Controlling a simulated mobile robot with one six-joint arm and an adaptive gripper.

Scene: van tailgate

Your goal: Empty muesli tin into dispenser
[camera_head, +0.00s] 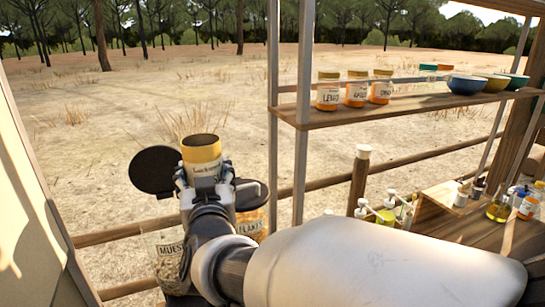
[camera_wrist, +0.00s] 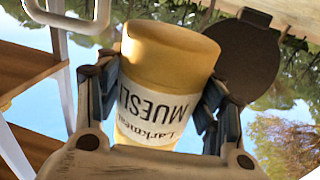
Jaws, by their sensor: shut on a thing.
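My gripper (camera_head: 205,172) is shut around the yellow muesli tin (camera_head: 202,153), a finger on each side. In the head view the tin stands roughly upright, its dark round top facing up. In the wrist view the tin (camera_wrist: 170,55) shows a white label reading MUESLI, upside down in the picture. A clear dispenser (camera_head: 168,258) labelled MUESLI stands below and left of my gripper, partly hidden by my arm. A round black lid (camera_head: 153,171) stands raised left of the tin; a dark disc (camera_wrist: 247,60) shows beside the tin in the wrist view.
A second dispenser (camera_head: 252,215) labelled FLAKES stands just right of my gripper. Bottles (camera_head: 498,208) stand on the lower right. A wooden rail (camera_head: 125,233) runs behind.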

